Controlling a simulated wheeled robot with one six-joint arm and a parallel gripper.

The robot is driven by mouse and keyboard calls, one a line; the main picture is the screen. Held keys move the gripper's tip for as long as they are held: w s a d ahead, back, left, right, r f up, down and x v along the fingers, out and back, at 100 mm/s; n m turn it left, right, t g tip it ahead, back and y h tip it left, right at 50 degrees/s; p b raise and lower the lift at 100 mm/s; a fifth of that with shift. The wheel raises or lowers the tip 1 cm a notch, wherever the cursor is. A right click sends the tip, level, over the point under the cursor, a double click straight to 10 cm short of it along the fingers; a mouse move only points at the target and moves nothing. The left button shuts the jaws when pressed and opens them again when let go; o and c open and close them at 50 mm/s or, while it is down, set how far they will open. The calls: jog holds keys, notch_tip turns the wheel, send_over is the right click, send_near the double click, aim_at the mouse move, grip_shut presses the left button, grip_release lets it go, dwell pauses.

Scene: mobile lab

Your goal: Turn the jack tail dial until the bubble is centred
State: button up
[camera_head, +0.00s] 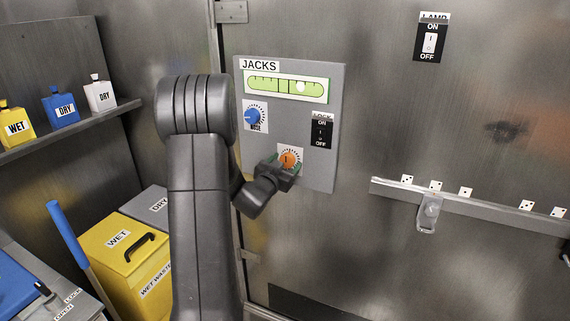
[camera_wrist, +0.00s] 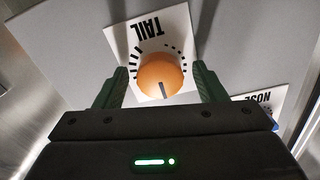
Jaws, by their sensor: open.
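The orange tail dial (camera_head: 288,159) sits low on the grey jacks panel (camera_head: 324,178). In the wrist view the tail dial (camera_wrist: 160,76) appears upside down, its dark pointer line toward the bottom of that picture. My gripper (camera_head: 284,168) is at the dial. In the wrist view my gripper (camera_wrist: 158,86) is open, one green finger on each side of the dial, with small gaps. The bubble level (camera_head: 268,86) is a green vial at the panel's top. Its pale bubble (camera_head: 300,88) lies right of the middle marks.
The blue nose dial (camera_head: 255,117) is at the panel's left, and a black lock switch (camera_head: 321,130) at its right. A lamp switch (camera_head: 429,40) and a rail (camera_head: 480,205) are farther right. A yellow wet waste bin (camera_head: 130,250) stands left of my arm.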

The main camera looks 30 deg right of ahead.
jog(key=c, duration=1)
jog(key=shift+f+b, duration=0.15)
jog(key=shift+b, duration=0.4)
